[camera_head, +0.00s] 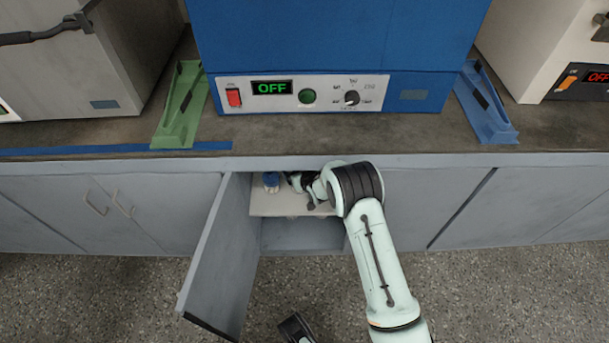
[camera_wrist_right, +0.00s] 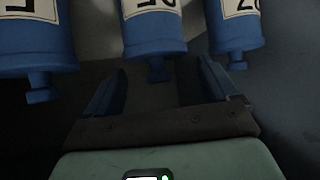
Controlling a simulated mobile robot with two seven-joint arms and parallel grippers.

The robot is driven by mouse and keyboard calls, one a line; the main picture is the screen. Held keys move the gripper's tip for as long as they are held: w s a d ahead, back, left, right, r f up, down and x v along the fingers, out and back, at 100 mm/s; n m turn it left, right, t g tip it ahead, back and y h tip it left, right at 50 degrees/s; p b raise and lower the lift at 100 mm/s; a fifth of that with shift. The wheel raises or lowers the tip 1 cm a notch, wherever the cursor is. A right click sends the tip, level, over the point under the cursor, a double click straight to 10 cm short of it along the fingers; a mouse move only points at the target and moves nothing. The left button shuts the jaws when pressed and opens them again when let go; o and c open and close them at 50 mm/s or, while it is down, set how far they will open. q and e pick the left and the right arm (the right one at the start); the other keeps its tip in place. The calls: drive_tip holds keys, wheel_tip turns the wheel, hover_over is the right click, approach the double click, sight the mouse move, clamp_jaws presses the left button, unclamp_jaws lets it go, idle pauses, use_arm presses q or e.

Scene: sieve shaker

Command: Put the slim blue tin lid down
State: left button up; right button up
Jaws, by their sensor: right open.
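My right gripper (camera_wrist_right: 163,72) is open inside the cupboard, with its two dark blue fingers apart. In the right wrist view, a blue tin (camera_wrist_right: 152,35) with a pale label shows ahead. Its blue knobbed end (camera_wrist_right: 157,70) points down in the picture, between or just past the fingertips; I cannot tell whether they touch. I cannot tell which blue part is the slim lid. In the head view, a small blue-and-white tin (camera_head: 271,182) stands on the cupboard shelf (camera_head: 265,208), left of my right gripper (camera_head: 312,203). My left gripper does not show clearly.
Two similar blue tins flank the middle one, left (camera_wrist_right: 38,45) and right (camera_wrist_right: 235,28). The cupboard door (camera_head: 218,260) stands open on the left. The counter edge (camera_head: 420,160) runs above my right arm. A blue machine (camera_head: 340,40) reading OFF stands on the counter.

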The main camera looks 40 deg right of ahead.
drive_tip(key=shift+r+p, duration=0.3)
drive_tip(key=shift+r, duration=0.3)
drive_tip(key=p+v, duration=0.3)
drive_tip(key=v, duration=0.8)
drive_tip(key=s+a+f+g+y, duration=0.3)
drive_tip(key=s+a+f+g, duration=0.2)
drive_tip(key=s+a+f, duration=0.85)
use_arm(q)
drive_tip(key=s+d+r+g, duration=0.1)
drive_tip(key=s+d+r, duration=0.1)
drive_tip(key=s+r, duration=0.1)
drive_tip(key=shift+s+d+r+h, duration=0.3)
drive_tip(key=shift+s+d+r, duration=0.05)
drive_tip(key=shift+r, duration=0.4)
use_arm(e)
drive_tip(key=s+a+f+m+g+y, duration=0.1)
drive_tip(key=s+a+f+g+y, duration=0.2)
drive_tip(key=s+a, duration=0.8)
drive_tip(key=shift+s+a+g, duration=0.4)
drive_tip(key=shift+s+g, duration=0.1)
drive_tip(key=shift+s, duration=0.25)
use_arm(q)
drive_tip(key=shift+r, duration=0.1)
